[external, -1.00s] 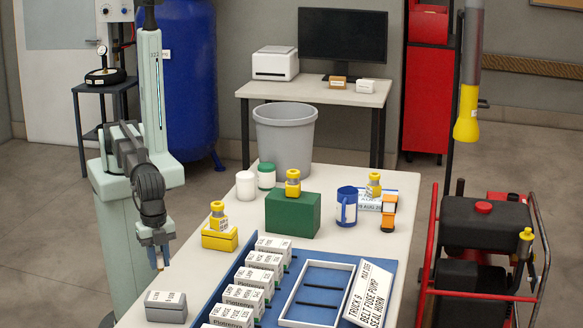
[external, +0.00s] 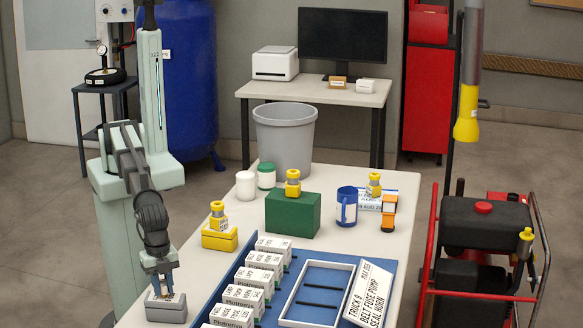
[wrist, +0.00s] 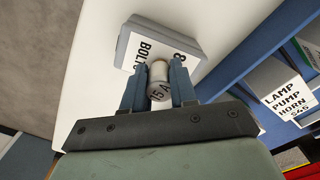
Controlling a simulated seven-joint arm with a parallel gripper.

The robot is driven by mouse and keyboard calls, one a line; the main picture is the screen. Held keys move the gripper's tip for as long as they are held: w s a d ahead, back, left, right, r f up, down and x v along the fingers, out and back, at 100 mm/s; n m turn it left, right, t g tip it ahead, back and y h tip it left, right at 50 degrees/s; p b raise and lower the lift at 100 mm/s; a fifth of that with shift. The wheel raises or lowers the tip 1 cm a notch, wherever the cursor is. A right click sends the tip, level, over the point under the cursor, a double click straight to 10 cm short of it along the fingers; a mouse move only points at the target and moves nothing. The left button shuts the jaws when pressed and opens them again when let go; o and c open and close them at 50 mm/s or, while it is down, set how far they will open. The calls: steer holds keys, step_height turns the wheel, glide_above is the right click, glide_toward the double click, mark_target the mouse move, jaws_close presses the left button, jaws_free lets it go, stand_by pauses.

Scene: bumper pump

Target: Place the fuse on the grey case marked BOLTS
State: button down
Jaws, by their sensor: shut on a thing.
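The fuse (wrist: 158,87) is a small cylinder with a pale cap and a "15 A" mark. My gripper (wrist: 158,88) is shut on it, with one blue finger on each side. The grey case marked BOLTS (wrist: 133,45) lies just beyond the fingertips in the wrist view, its white label partly covered by the fuse and fingers. In the external view my gripper (external: 164,286) is down at the top of the grey case (external: 166,312) at the table's front left. I cannot tell whether the fuse touches the case.
A blue tray (external: 262,312) with several white labelled boxes (external: 244,295) stands right of the case. A yellow case (external: 219,238) with a yellow-capped bottle on it, a green block (external: 293,215) and a blue mug (external: 347,206) stand farther back. Bare tabletop surrounds the grey case.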

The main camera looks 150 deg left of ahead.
mark_target(157, 286)
steer(key=shift+f, duration=0.15)
steer(key=c, duration=0.9)
jaws_free()
step_height(157, 286, up, 12)
